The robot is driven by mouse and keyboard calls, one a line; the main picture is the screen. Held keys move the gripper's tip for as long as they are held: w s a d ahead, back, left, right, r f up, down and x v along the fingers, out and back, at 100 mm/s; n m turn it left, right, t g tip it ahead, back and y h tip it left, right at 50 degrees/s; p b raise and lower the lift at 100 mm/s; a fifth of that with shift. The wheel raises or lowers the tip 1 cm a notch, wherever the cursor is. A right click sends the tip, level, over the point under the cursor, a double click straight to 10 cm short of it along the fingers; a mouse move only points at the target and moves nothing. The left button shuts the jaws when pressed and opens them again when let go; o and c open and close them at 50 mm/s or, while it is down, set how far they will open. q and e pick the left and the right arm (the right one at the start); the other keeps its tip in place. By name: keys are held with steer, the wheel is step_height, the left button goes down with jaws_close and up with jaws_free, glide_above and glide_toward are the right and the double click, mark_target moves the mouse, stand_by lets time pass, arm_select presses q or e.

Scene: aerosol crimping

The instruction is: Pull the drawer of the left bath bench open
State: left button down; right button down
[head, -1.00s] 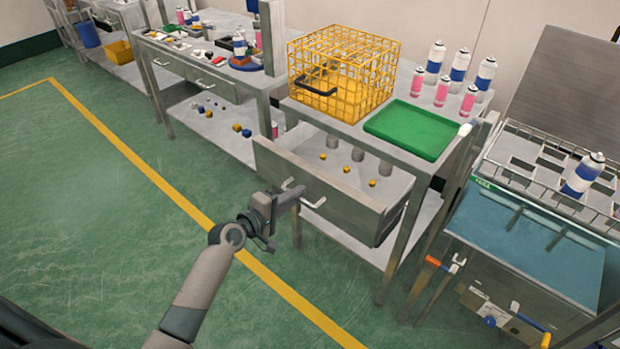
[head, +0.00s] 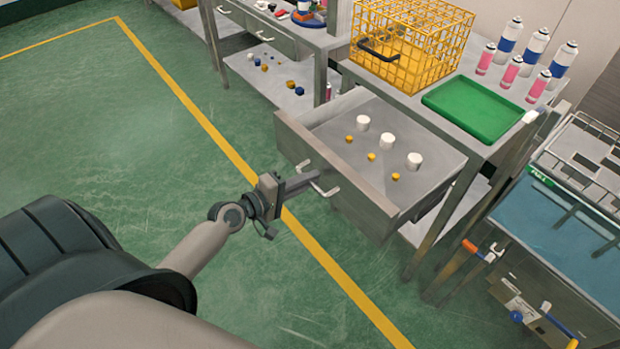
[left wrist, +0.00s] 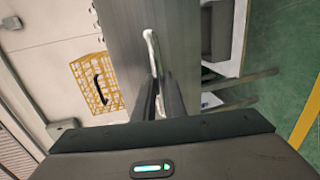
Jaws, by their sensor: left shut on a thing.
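The grey metal drawer (head: 352,185) of the bench below the yellow basket stands pulled well out. Inside it lie 3 white cylinders (head: 388,141) and several small yellow pieces (head: 371,156). My left gripper (head: 308,181) is in front of the drawer and shut on its bar handle (head: 331,191). In the left wrist view the pale handle (left wrist: 151,50) runs in between my left fingers (left wrist: 158,100), in front of the drawer's grey front (left wrist: 130,25). Part of the handle is hidden by the fingers. My right gripper is in neither view.
On the bench top stand the yellow wire basket (head: 410,45), a green tray (head: 474,108) and several spray cans (head: 509,45). A blue-topped machine (head: 570,235) stands to the right. The green floor (head: 150,130) left of the drawer is clear.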

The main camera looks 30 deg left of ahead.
arm_select(q)
steer(key=c, duration=1.8)
jaws_free()
